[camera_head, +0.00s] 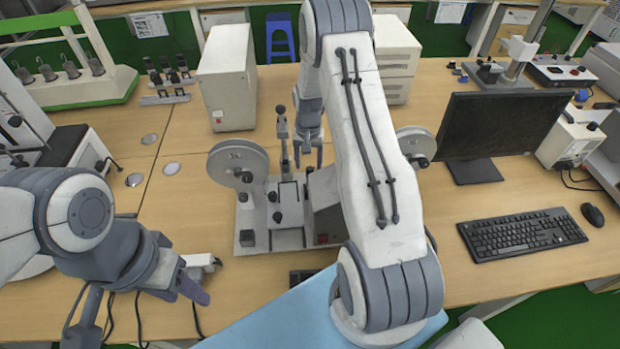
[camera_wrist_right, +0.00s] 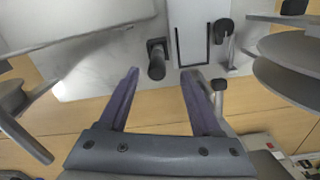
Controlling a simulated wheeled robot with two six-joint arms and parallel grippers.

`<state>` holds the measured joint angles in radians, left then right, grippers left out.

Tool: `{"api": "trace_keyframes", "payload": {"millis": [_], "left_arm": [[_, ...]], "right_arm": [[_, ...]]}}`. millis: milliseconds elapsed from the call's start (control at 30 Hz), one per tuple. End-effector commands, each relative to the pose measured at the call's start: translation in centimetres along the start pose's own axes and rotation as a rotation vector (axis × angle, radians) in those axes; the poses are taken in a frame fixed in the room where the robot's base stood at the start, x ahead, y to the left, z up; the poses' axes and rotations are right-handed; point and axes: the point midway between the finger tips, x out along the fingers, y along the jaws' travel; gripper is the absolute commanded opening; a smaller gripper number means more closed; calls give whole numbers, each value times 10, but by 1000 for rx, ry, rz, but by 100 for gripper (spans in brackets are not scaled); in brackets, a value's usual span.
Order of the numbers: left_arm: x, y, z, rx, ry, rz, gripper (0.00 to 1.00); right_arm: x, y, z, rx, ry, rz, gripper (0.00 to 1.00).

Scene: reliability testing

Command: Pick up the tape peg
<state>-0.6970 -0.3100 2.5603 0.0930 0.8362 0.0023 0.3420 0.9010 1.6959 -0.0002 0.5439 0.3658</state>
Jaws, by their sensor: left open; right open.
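My right gripper (camera_head: 309,158) is open over the tape machine (camera_head: 285,237) on the table. In the right wrist view its two fingers (camera_wrist_right: 160,74) are spread apart with nothing between their inner faces. A short dark peg (camera_wrist_right: 156,60) on the machine's pale plate shows in the gap near the fingertips, apart from them. Another dark-topped peg (camera_wrist_right: 221,30) stands to its right. I cannot tell which peg is the tape peg. My left gripper (camera_head: 190,284) is open and empty near the table's front edge, away from the machine.
Grey reels (camera_head: 238,160) flank the machine on both sides and stand close to the right gripper. A white box (camera_head: 227,78) stands behind it. A monitor (camera_head: 500,122) and keyboard (camera_head: 522,235) are at the right.

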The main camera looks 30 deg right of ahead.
Motion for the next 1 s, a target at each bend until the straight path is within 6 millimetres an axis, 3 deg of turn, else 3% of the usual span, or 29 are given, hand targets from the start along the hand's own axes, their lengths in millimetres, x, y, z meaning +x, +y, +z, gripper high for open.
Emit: {"api": "trace_keyframes", "payload": {"millis": [200, 400, 667, 833, 1000], "left_arm": [[-22, 2, -1, -1, 0, 0, 50], [-26, 2, -2, 1, 0, 0, 50], [-26, 2, -2, 1, 0, 0, 50], [-26, 2, -2, 1, 0, 0, 50], [-26, 2, -2, 1, 0, 0, 50]], "right_arm": [[24, 5, 0, 3, -5, 2, 65], [46, 6, -2, 4, -1, 0, 65], [50, 5, -2, 4, 0, 0, 65], [49, 5, -2, 4, 0, 0, 0], [49, 5, -2, 4, 0, 0, 0]]}}
